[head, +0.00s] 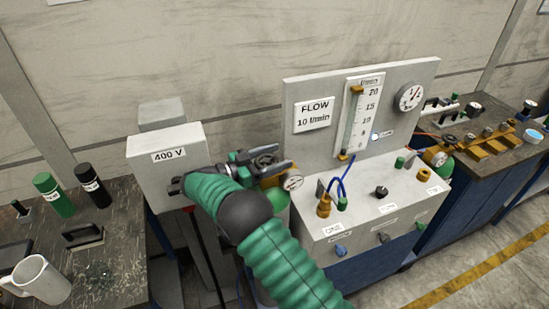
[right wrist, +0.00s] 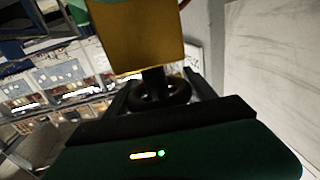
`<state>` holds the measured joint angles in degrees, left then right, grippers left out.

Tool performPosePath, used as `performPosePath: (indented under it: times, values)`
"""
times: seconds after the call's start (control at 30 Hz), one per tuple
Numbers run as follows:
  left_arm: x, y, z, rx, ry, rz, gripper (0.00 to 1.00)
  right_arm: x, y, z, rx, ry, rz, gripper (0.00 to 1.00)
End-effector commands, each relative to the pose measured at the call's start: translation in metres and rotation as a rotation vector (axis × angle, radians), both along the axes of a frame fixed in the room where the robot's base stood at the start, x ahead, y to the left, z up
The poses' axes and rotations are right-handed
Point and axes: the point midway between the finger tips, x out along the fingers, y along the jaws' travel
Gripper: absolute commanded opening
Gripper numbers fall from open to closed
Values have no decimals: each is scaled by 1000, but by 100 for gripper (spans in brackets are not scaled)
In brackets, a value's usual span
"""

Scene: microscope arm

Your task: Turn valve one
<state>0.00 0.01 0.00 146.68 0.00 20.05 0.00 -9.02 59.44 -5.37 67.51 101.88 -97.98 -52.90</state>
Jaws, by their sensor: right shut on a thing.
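My right gripper (head: 272,160) is at the brass valve body (head: 270,180) above a green cylinder (head: 277,200), left of the grey flow panel. It is shut on a black round handwheel (right wrist: 163,96), which sits between its fingers below a yellow-brass block (right wrist: 137,38) in the right wrist view. A small gauge (head: 292,182) is beside the brass body. The label ONE (head: 334,229) is on the grey box, above a blue knob (head: 341,250); my gripper is apart from that knob. My arm hides part of the cylinder. My left gripper is out of view.
A 400 V box (head: 165,170) stands close to the left of my right gripper. The grey flow panel (head: 425,72) and its box (head: 365,222) stand to the right. A dark bench (head: 125,260) with a white mug (head: 45,281) is at left.

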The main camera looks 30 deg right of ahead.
Motion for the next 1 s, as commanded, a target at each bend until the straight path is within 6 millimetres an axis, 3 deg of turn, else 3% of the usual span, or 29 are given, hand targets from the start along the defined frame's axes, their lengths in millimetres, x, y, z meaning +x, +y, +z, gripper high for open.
performPosePath:
  times: [0.3, 0.8, 0.83, 1.0]
  values:
    - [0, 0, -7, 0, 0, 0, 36, -3, 1, -3, 4, 3, -107, 23]
    - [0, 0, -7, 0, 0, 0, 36, -4, 1, -1, 2, 2, -126, 23]
    - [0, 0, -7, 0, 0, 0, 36, -4, 1, -1, 2, 2, -126, 68]
    - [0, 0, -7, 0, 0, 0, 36, -4, 1, 0, 0, 0, -125, 86]
